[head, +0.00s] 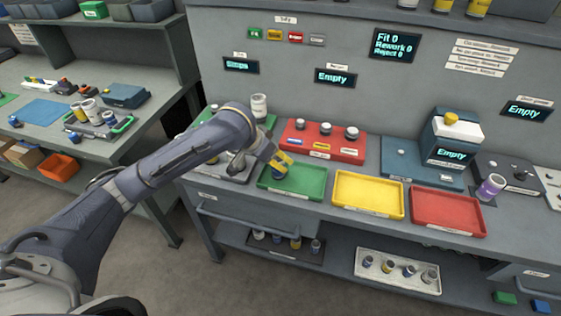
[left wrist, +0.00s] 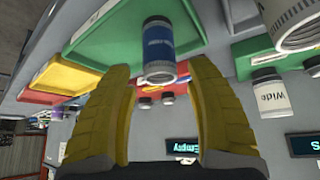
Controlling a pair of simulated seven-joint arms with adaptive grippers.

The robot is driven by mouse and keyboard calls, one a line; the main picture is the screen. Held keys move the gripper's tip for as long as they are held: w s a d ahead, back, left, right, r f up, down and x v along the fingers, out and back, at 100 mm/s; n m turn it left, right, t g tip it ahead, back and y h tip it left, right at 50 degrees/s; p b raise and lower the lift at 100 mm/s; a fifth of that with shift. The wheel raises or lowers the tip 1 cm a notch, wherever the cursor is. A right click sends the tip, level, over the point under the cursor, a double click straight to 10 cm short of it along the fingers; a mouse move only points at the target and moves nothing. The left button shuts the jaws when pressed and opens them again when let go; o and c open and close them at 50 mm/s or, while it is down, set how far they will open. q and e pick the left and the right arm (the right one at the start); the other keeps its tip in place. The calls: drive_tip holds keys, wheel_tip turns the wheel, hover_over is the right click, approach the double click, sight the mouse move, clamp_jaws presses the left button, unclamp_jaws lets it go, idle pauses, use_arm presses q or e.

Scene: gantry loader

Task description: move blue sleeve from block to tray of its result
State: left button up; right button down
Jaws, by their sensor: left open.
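The blue sleeve (left wrist: 158,50), with pale metal ends, stands on the green tray (head: 310,192) near its left end. In the head view only a small dark blue part of it (head: 277,174) shows below my gripper. My left gripper (head: 283,160), with yellow fingers, reaches down over that end of the tray. In the left wrist view its fingers (left wrist: 163,85) are open, one on each side of the sleeve's upper end, with gaps visible. A yellow tray (head: 369,194) and a red tray (head: 447,212) lie to the right. My right gripper is not in view.
Behind the trays, a red block (head: 322,153) carries several small pieces. A white sleeve marked Wide (left wrist: 270,95) stands on a green block behind my gripper. A blue-grey device (head: 452,140) reads Empty. A purple sleeve (head: 491,187) stands far right. The yellow and red trays are bare.

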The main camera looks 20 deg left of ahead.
use_arm(q)
drive_tip(key=v, duration=0.6)
drive_tip(key=shift+r, duration=0.25)
drive_tip(key=shift+s, duration=0.1)
